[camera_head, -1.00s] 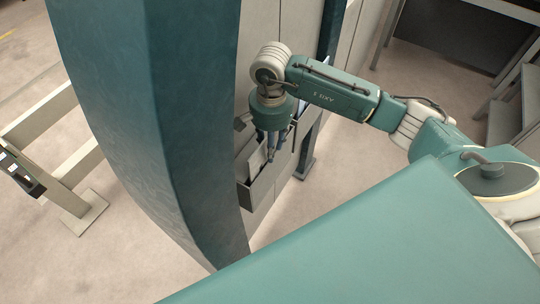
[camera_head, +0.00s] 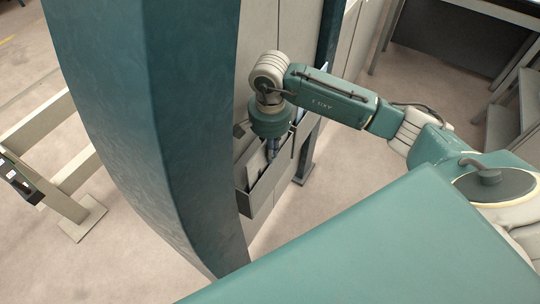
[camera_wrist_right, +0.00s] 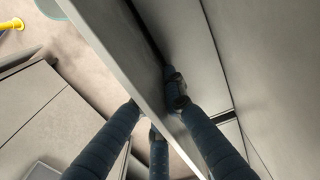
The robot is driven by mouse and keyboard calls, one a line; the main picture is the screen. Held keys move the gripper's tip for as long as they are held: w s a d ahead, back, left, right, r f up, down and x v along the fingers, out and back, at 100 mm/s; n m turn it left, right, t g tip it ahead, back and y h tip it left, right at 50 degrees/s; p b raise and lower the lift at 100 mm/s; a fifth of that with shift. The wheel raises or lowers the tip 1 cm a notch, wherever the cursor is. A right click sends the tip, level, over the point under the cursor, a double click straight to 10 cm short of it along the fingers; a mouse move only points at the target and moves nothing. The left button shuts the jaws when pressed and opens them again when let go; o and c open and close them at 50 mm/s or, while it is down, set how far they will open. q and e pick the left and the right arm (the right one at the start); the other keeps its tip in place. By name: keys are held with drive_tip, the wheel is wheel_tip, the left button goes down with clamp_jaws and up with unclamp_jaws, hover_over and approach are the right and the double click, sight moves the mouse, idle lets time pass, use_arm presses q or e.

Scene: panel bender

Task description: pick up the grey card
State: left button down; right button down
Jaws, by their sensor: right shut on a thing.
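The grey card (camera_head: 256,165) stands tilted in an open grey bin (camera_head: 263,201) on the side of the machine. My right gripper (camera_head: 271,152) points down into the bin from above and is shut on the card. In the right wrist view the card (camera_wrist_right: 122,60) runs diagonally between the fingers of my right gripper (camera_wrist_right: 154,102), with one finger to its left and others to its right or below. The card's lower part is hidden inside the bin. My left gripper is not in view.
A large teal machine column (camera_head: 140,120) rises close to the left of the bin. Grey machine panels (camera_head: 262,35) stand behind my right wrist. A light metal frame (camera_head: 85,215) stands on the floor at left. Open floor lies right of the bin.

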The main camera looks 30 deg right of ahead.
wheel_tip(320, 180, up, 10)
drive_tip(key=b, duration=0.3)
drive_tip(key=shift+w+r, duration=0.1)
drive_tip(key=shift+r, duration=0.15)
wheel_tip(320, 180, up, 9)
idle(0.4)
